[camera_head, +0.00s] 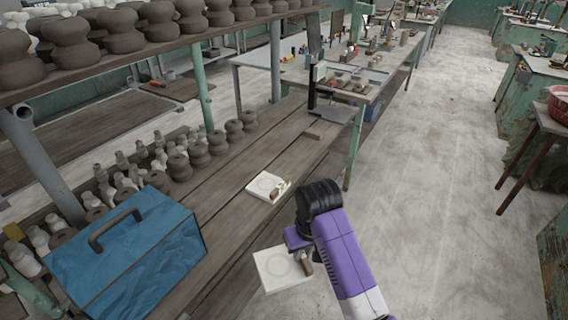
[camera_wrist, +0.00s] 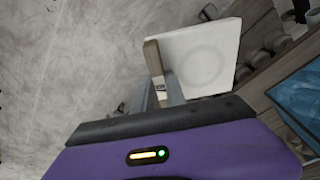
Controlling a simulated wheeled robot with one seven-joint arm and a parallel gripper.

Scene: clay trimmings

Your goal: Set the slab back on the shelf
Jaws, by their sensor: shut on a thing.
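A white square slab (camera_head: 272,268) with a faint ring mark hangs from my gripper (camera_head: 304,254) in the head view, by the front edge of the wooden shelf (camera_head: 222,215). In the wrist view the slab (camera_wrist: 205,50) lies beyond my fingers (camera_wrist: 163,92). They are shut at a brown block (camera_wrist: 153,58) along the slab's edge. The fingertips' exact contact is partly hidden. A second, similar white slab (camera_head: 264,183) with small brown pieces lies on the shelf, farther back.
A blue toolbox (camera_head: 130,255) stands on the shelf at the left. Rows of clay pieces (camera_head: 199,155) line its back. A dark upright stand (camera_head: 313,85) is at the far end. Planks between toolbox and second slab look bare. Open floor (camera_head: 420,200) lies right.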

